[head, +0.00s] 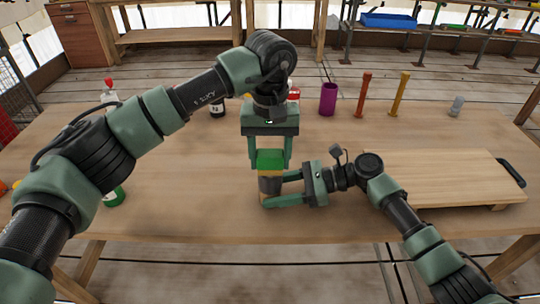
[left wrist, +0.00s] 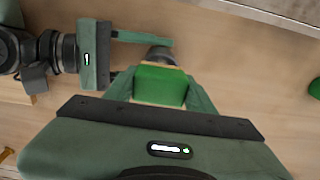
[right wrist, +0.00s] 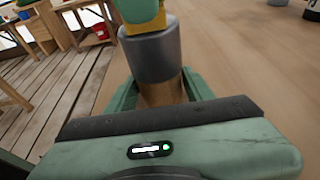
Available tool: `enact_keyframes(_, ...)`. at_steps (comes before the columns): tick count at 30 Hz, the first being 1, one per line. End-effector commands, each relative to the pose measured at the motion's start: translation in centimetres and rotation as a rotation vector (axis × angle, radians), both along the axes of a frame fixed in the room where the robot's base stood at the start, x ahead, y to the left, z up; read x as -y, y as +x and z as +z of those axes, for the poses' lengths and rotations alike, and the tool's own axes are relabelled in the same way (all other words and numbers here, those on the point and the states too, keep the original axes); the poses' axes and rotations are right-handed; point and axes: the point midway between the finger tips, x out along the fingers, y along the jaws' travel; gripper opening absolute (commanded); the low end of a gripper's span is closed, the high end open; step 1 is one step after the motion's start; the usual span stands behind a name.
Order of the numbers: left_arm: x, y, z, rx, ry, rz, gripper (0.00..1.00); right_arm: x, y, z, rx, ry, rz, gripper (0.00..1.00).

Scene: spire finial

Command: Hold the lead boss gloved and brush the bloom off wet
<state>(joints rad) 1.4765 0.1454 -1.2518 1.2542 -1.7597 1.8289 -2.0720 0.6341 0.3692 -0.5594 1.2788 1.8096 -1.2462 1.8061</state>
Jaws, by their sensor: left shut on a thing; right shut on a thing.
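The lead boss is a grey cylinder (head: 269,186) on a tan lower part, upright near the table's front middle. It also shows in the right wrist view (right wrist: 150,55). My right gripper (head: 280,192) is shut around the tan lower part (right wrist: 162,92), coming from the right. My left gripper (head: 270,163) points down and is shut on a green block with a yellow underside (head: 270,158), which looks like a brush or sponge. The block also shows in the left wrist view (left wrist: 160,84). Its yellow underside meets the grey top. No glove is discernible.
A wooden board (head: 430,175) with a black handle lies right on the table (head: 190,215). A purple cup (head: 328,99), an orange post (head: 364,96), a yellow post (head: 399,95) and a small grey bottle (head: 457,106) stand behind.

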Motion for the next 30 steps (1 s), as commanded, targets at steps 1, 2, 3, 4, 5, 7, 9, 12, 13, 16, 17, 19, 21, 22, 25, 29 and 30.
enact_keyframes(1, 0.0, 0.0, 0.0, 0.0, 0.0, 0.0, 0.22, 0.0, 0.0, -0.1, -0.001, -0.001, 0.001, 0.29)
enact_keyframes(2, 0.0, 0.0, 0.0, 0.0, 0.0, 0.0, 0.22, 0.0, 0.0, -0.1, -0.001, -0.001, 0.001, 0.29)
enact_keyframes(3, 0.0, 0.0, 0.0, 0.0, 0.0, 0.0, 0.22, 0.0, 0.0, -0.1, -0.001, -0.001, 0.001, 0.29)
enact_keyframes(4, 0.0, 0.1, 0.0, 0.0, 0.0, 0.0, 0.22, 0.0, 0.0, -0.1, -0.001, -0.001, 0.001, 0.29)
enact_keyframes(5, 0.0, 0.2, 0.0, 0.0, 0.0, 0.0, 0.22, 0.0, 0.0, -0.1, -0.001, -0.001, 0.001, 0.29)
enact_keyframes(7, 0.0, 0.5, 0.1, 0.001, 0.0, 0.001, 0.22, 0.0, 0.0, -0.1, -0.001, -0.001, 0.001, 0.29)
enact_keyframes(9, 0.0, 0.8, 0.1, 0.001, 0.0, 0.002, 0.22, 0.0, 0.0, -0.1, -0.001, -0.001, 0.001, 0.29)
enact_keyframes(12, 0.0, 1.1, 0.1, 0.0, 0.001, 0.001, 0.22, 0.0, 0.0, -0.1, -0.001, -0.001, 0.001, 0.29)
enact_keyframes(13, 0.0, 1.1, 0.1, 0.0, 0.001, 0.0, 0.22, 0.0, 0.0, -0.1, -0.001, -0.001, 0.001, 0.29)
enact_keyframes(16, 0.0, 0.7, 0.1, 0.0, 0.0, -0.001, 0.22, 0.0, 0.0, -0.1, -0.001, -0.001, 0.001, 0.29)
enact_keyframes(17, 0.0, 0.5, 0.1, 0.0, 0.0, -0.002, 0.22, 0.0, 0.0, -0.1, -0.001, -0.001, 0.001, 0.29)
enact_keyframes(19, 0.0, 0.1, 0.0, 0.0, 0.0, -0.003, 0.22, 0.0, 0.0, -0.1, -0.001, -0.001, 0.001, 0.29)
enact_keyframes(21, 0.0, -0.3, 0.0, 0.0, 0.0, -0.001, 0.22, 0.0, 0.0, -0.1, -0.001, -0.001, 0.001, 0.29)
enact_keyframes(22, 0.0, -0.5, 0.0, 0.0, 0.0, -0.001, 0.22, 0.0, 0.0, -0.1, -0.001, -0.001, 0.001, 0.29)
enact_keyframes(25, 0.0, -0.9, 0.0, 0.001, 0.0, 0.0, 0.22, 0.0, 0.0, -0.1, -0.001, -0.001, 0.001, 0.29)
enact_keyframes(29, 0.0, -1.1, 0.0, 0.0, 0.0, 0.0, 0.22, 0.0, 0.0, 0.0, -0.001, -0.001, 0.001, 0.29)
enact_keyframes(30, 0.0, -1.0, 0.0, 0.0, 0.001, 0.001, 0.22, 0.0, 0.0, 0.0, -0.001, -0.001, 0.001, 0.29)
